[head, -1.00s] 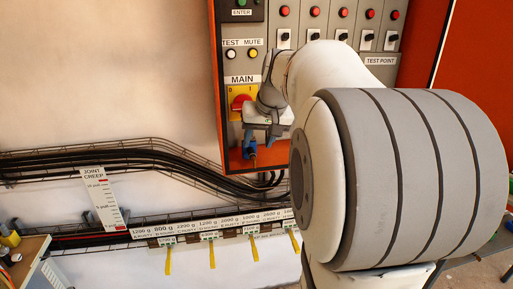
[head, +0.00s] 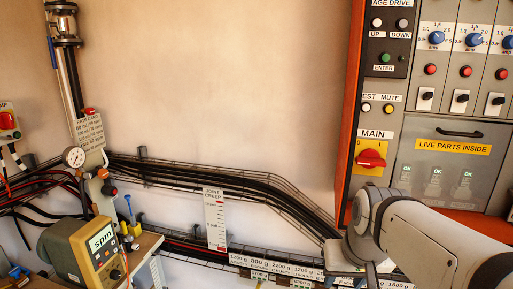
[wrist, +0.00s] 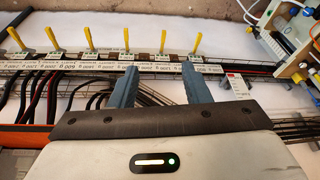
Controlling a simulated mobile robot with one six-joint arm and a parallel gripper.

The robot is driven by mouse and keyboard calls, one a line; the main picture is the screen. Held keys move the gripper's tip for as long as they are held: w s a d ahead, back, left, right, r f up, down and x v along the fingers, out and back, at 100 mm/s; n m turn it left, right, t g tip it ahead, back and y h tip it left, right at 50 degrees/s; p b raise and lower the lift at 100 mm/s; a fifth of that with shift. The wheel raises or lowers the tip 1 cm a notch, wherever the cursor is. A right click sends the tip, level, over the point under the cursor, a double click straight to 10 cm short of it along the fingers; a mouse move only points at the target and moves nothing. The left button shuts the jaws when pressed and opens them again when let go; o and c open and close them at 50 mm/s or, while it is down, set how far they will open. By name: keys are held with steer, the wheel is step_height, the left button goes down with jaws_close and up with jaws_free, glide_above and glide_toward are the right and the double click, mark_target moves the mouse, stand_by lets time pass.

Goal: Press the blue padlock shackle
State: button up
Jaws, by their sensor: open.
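I cannot make out a blue padlock in either current view. In the head view, the red MAIN switch handle (head: 371,158) sits on its yellow plate, and no padlock shows on it. My gripper (wrist: 160,82) shows in the wrist view with its two blue-grey fingers apart and nothing between them. The fingers point toward the wall with the weight labels. In the head view my arm covers the lower right, below the MAIN switch, and mostly hides the gripper.
A cable tray (head: 240,172) runs along the wall. A spm meter (head: 85,252) stands at the lower left. The wall above the tray is clear.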

steer(key=s+a+f+n, duration=0.1)
steer(key=s+a+f, duration=0.1)
steer(key=s+f, duration=0.2)
steer(key=shift+s+f, duration=0.2)
steer(key=shift+s, duration=0.75)
steer(key=shift+w+a, duration=0.1)
steer(key=c, duration=0.3)
steer(key=shift+w+r, duration=0.2)
steer(key=shift+c, duration=0.8)
steer(key=w+d+r+b, duration=0.1)
steer(key=w+r, duration=0.2)
steer(key=w+d+r+m+t+b, duration=0.1)
steer(key=w+d+r, duration=0.1)
steer(key=w+r, duration=0.2)
steer(key=w+d+r+t+h+b, duration=0.1)
steer(key=w+r, duration=0.2)
steer(key=shift+w+d+r, duration=0.3)
steer(key=shift+w+d, duration=0.05)
steer(key=shift+w, duration=0.05)
jaws_close()
steer(key=w+d+r+m+t+b, duration=0.1)
steer(key=w+d+r, duration=0.3)
steer(key=r, duration=0.3)
steer(key=w+d+r+m+t+h+b, duration=0.1)
steer(key=w+d+r, duration=0.3)
steer(key=r, duration=0.4)
steer(key=shift+w+d+t+h+b, duration=0.15)
steer(key=shift+d+t+h+b, duration=0.15)
steer(key=shift+d+t+b, duration=0.15)
